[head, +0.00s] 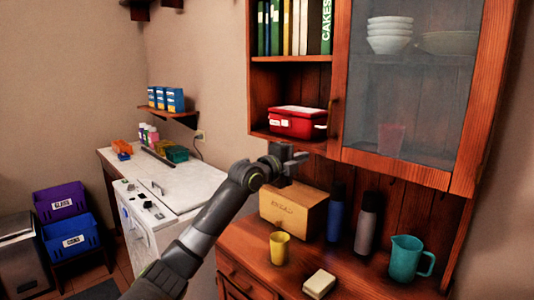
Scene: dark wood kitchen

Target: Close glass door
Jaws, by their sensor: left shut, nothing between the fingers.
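The glass door (405,95) is at the upper right of the head view, a wooden frame around a greyish pane on the wall cabinet. It looks flush or nearly flush with the cabinet front; I cannot tell whether a small gap is left. Stacked white bowls (390,35) show through the pane. My left gripper (292,157) is shut and empty. It is just below the open shelf, to the left of the door's lower left corner, and appears apart from the door. My right gripper is not in view.
A red box (297,122) and several books (290,27) are on the open shelves.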

